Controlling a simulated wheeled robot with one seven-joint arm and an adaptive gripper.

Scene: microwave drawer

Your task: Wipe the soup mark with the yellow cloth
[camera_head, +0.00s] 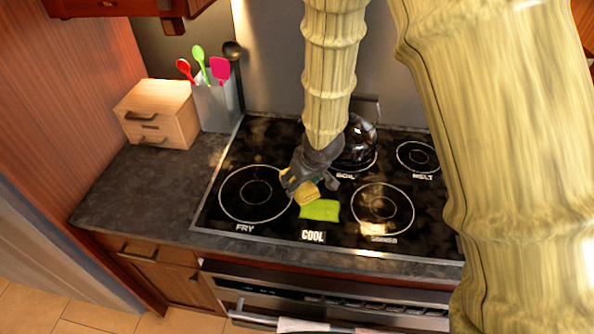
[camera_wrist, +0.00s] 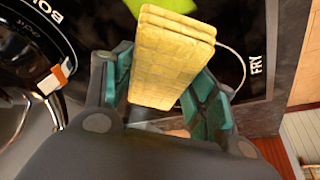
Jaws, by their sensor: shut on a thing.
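The yellow cloth (camera_head: 306,194) is a thick folded pad held between the fingers of my gripper (camera_head: 310,186), over the black cooktop (camera_head: 222,228). In the wrist view the cloth (camera_wrist: 172,62) sticks out beyond the teal finger pads of my gripper (camera_wrist: 163,92). A flat lime-green patch (camera_head: 320,211), which looks like the soup mark, lies on the cooktop just in front of the cloth, above the COOL label. A piece of the green mark (camera_wrist: 178,5) shows at the top of the wrist view, partly hidden by the cloth. I cannot tell whether the cloth touches the cooktop.
A glossy dark kettle (camera_head: 358,138) stands on the BOIL burner behind my gripper. A wooden drawer box (camera_head: 158,112) and a grey utensil holder (camera_head: 214,102) stand on the left counter. The counter (camera_head: 135,190) before them is clear. Oven front (camera_head: 330,303) lies below.

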